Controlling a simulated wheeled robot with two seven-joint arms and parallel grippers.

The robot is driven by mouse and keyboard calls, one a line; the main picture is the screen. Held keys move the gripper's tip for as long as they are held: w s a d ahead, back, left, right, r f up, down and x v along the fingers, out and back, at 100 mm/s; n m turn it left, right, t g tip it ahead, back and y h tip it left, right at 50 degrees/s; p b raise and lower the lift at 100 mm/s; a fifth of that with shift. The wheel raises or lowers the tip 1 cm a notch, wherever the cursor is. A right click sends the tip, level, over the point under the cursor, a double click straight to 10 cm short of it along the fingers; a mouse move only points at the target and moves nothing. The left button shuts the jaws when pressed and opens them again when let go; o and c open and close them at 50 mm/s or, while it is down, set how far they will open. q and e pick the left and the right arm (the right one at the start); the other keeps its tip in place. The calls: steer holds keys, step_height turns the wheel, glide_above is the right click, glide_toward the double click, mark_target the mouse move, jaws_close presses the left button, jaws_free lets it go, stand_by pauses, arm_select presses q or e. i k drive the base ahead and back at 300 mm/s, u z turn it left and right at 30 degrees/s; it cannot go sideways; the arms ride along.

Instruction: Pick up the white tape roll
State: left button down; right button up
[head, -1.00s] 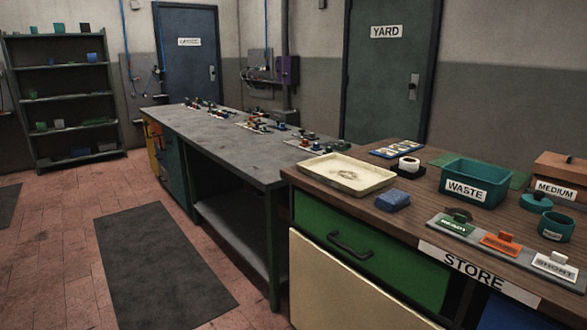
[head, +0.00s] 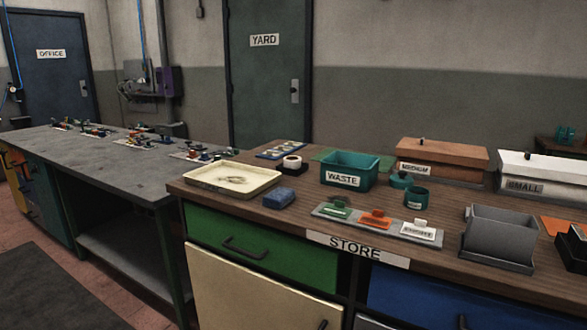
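Neither of my grippers shows in the head view.
On the store counter (head: 300,222) are a cream tray (head: 270,182), a blue block (head: 279,198), a teal waste bin (head: 349,182), a stamp rack (head: 365,233) and a grey bin (head: 498,237). A long grey workbench (head: 115,165) adjoins on the left.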

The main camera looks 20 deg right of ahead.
mark_target(291, 163)
steer(key=u, duration=2.65)
steer(key=i, duration=0.1)
steer(key=z, duration=2.3)
steer(key=i, duration=0.95)
steer(key=z, duration=0.65)
